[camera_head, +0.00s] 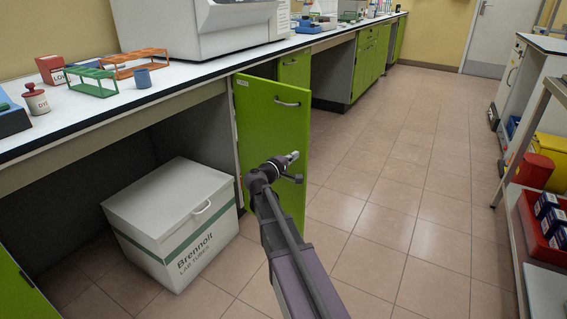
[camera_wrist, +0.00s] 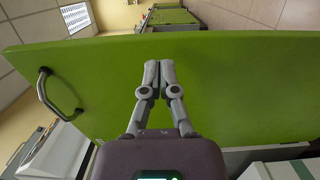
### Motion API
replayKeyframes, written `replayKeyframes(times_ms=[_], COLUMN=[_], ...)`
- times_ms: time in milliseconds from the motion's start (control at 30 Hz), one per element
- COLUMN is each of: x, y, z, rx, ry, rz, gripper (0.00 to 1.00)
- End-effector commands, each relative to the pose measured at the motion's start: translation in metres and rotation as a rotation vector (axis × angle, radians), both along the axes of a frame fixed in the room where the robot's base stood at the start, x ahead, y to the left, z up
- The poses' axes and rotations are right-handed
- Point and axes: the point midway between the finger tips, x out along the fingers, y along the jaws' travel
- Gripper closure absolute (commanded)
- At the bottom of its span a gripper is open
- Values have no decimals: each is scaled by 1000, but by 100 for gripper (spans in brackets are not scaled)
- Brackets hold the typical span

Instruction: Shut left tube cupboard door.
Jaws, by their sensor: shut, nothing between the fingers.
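The green cupboard door (camera_head: 262,125) stands open, swung out from under the bench into the aisle. Its metal handle (camera_head: 288,103) is near the upper right edge in the head view. In the wrist view the door (camera_wrist: 235,90) fills most of the picture, with the handle (camera_wrist: 55,95) at left. My gripper (camera_head: 293,156) is in front of the door's lower right part, below the handle. In the wrist view its fingertips (camera_wrist: 159,64) are together, with nothing between them, and point at the door panel. I cannot tell whether they touch it.
A white lab tubes box (camera_head: 165,215) stands on the floor left of the door, under the bench. The bench top (camera_head: 190,85) holds tube racks (camera_head: 92,80) and a large white machine (camera_head: 215,25). The tiled aisle (camera_head: 385,210) is clear; a shelf trolley (camera_head: 530,130) stands at right.

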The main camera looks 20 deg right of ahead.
Motion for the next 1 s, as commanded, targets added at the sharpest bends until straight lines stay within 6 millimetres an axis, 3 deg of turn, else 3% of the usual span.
replayKeyframes(times_ms=[300,733,767,1000], x=[16,17,18,19], y=[-30,-34,-21,-34], z=[0,0,0,0], rx=[0,0,0,0], ry=[0,0,0,0], rz=[-2,-1,3,10], gripper=[100,100,100,100])
